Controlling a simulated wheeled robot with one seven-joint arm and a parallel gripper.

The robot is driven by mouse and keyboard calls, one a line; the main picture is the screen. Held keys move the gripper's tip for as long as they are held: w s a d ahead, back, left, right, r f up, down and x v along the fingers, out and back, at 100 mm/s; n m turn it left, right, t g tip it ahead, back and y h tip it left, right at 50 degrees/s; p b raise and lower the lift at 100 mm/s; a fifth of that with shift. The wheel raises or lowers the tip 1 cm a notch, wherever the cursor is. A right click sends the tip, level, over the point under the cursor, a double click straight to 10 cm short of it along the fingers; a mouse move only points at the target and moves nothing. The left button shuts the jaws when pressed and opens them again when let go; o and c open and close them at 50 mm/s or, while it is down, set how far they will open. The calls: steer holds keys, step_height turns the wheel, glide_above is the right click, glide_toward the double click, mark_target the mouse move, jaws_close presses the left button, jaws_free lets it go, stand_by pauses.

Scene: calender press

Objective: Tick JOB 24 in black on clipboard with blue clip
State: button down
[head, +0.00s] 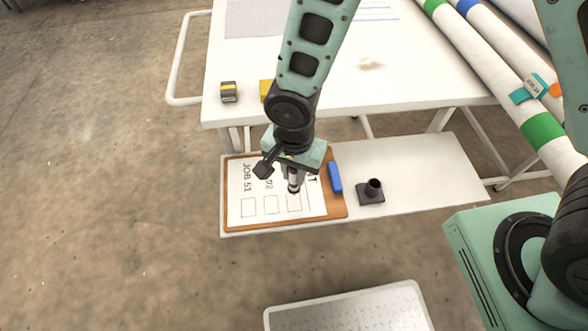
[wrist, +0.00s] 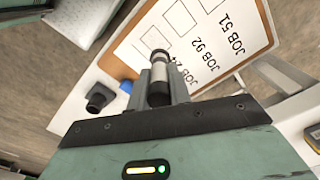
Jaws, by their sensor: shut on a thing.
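The clipboard (head: 336,205) lies flat on the lower shelf, a brown board with a white sheet (head: 238,185). Its blue clip (head: 335,177) is at the board's right edge. The sheet has JOB 51, JOB 92 and a partly hidden line that looks like JOB 24 in the wrist view (wrist: 176,72). Each line has a square box; all look blank where visible. My gripper (head: 292,176) is shut on a black-and-white marker (wrist: 160,72), held over the rightmost box (head: 299,205). I cannot tell whether its tip touches the paper.
A black holder (head: 371,190) with an upright socket stands right of the clipboard. The white table (head: 400,85) overhangs behind, with a tape measure (head: 229,92) and a yellow thing (head: 266,90) near its edge. A grey tray (head: 345,310) is in front. The shelf's right part is clear.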

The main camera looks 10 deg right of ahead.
steer(key=shift+f+b, duration=0.6)
steer(key=shift+f, duration=0.05)
stand_by(1.2)
steer(key=shift+s+a, duration=0.1)
steer(key=shift+a, duration=0.05)
steer(key=shift+s+a, duration=0.3)
stand_by(1.0)
steer(key=shift+s+d, duration=0.1)
steer(key=shift+s, duration=0.05)
steer(key=shift+s+d+r, duration=0.1)
steer(key=shift+s+d, duration=0.1)
steer(key=shift+s, duration=0.05)
steer(key=shift+s+d+b, duration=0.1)
steer(key=shift+s+b, duration=0.05)
steer(key=shift+b, duration=0.15)
stand_by(1.3)
steer(key=shift+s+d, duration=0.25)
steer(key=shift+s, duration=0.05)
stand_by(1.0)
